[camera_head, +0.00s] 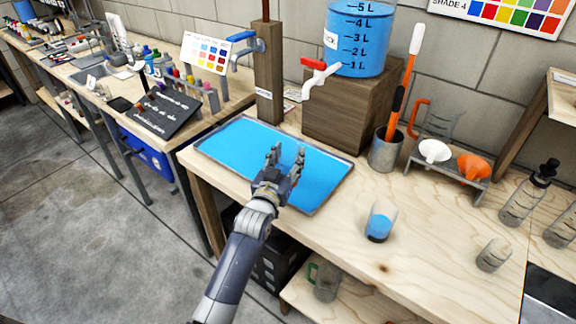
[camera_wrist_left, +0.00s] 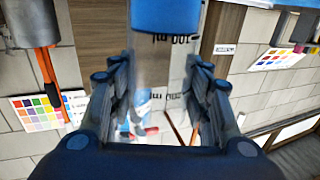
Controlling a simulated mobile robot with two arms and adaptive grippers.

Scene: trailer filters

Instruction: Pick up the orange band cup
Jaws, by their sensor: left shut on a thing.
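My left gripper (camera_head: 286,150) is above the blue tray (camera_head: 225,145) on the workbench. In the upside-down left wrist view, its fingers are shut on a clear measuring cup (camera_wrist_left: 152,72) with dark markings and a blue lower part. In the head view this cup is hard to make out against the blue tray. No orange band shows on it. Another clear cup with blue in it (camera_head: 380,222) stands on the bench to the right of the tray. An empty-looking clear cup (camera_head: 492,255) stands farther right. My right gripper is not in view.
A wooden block (camera_head: 350,112) bears a blue tank (camera_head: 360,40) with a red-handled tap behind the tray. A metal pot (camera_head: 385,152) with tools, a funnel rack (camera_head: 450,172) and clear bottles (camera_head: 525,195) line the back right.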

